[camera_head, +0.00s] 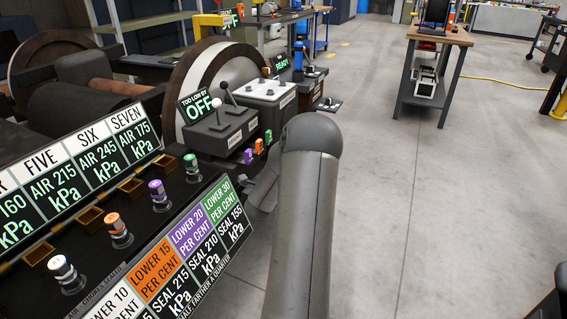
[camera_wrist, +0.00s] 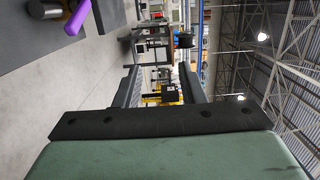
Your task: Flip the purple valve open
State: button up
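A small purple valve handle (camera_head: 248,156) stands at the right end of the console in the head view, beside an orange one (camera_head: 258,146) and a green one (camera_head: 268,137). A purple-banded knob (camera_head: 158,195) also stands on the nearer panel. In the wrist view a purple bar (camera_wrist: 77,17) shows at the top left edge beside a metal cylinder (camera_wrist: 45,9); I cannot tell which purple thing it belongs to. My gripper (camera_wrist: 160,75) is open, its two fingers apart with nothing between them. The purple bar lies outside them.
White, orange (camera_head: 118,230) and green (camera_head: 191,167) knobs line the near panel beside pressure signs. Lever boxes (camera_head: 217,130) with an OFF display and a large wheel (camera_head: 205,75) stand behind. A wooden-topped cart (camera_head: 440,36) stands at the back right. The floor right of my arm is clear.

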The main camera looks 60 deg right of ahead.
jog(key=shift+s+a, duration=0.2)
jog(key=shift+s, duration=0.05)
